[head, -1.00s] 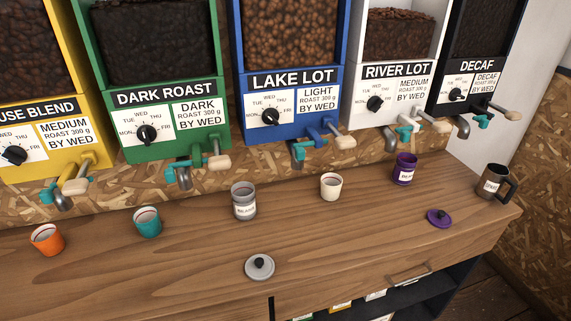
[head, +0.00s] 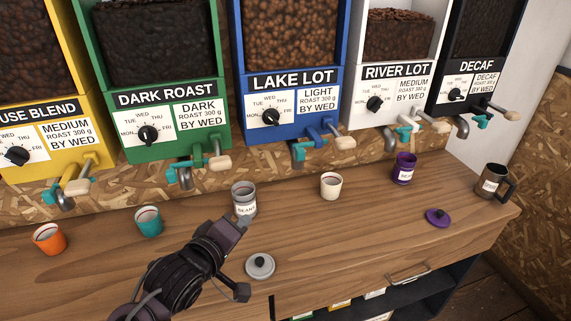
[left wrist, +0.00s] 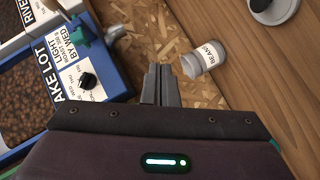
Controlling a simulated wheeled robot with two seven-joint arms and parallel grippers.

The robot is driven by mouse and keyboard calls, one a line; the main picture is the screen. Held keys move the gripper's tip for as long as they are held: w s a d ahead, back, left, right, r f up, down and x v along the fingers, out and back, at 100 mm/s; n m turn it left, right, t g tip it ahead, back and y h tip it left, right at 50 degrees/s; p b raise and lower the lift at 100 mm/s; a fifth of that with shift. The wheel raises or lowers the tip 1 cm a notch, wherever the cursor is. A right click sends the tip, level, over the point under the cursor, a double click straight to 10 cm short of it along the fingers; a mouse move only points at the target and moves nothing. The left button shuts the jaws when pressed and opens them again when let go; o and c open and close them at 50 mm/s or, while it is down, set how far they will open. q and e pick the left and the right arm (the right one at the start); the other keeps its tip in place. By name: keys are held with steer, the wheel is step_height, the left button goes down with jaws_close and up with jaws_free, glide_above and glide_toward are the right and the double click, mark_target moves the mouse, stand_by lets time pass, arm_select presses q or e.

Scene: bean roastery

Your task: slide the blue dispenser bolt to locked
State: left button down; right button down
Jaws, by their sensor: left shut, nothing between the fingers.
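The blue dispenser (head: 290,130), labelled LAKE LOT, hangs on the back board in the middle of the head view. Below its front are a teal fitting (head: 298,152) and a cream-ended handle (head: 345,143); I cannot tell the bolt's setting. In the left wrist view, the blue dispenser (left wrist: 122,84) lies at the left, with teal parts (left wrist: 113,33) near its lower edge. My left gripper (head: 242,222) is shut and empty, in front of the grey jar and below the dispenser, apart from the bolt. Its closed fingers (left wrist: 161,70) show in the left wrist view. My right gripper is not in view.
A grey jar (head: 244,206) labelled BEANS stands by my left gripper, and a grey lid (head: 260,267) lies near it. A cream cup (head: 331,186), purple jar (head: 404,170) and mug (head: 493,183) stand farther right. Orange (head: 48,239) and teal (head: 148,221) cups stand left.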

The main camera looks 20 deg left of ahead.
arm_select(q)
step_height(320, 180, up, 8)
steer(key=n+t+h, duration=0.2)
steer(key=n+t, duration=0.1)
steer(key=n, duration=0.1)
steer(key=shift+w, duration=0.3)
steer(key=shift+w+d+r, duration=0.1)
steer(key=shift+w+d, duration=0.05)
steer(key=w+d+p, duration=0.4)
steer(key=w+d, duration=0.1)
steer(key=w, duration=0.7)
steer(key=shift+s, duration=0.15)
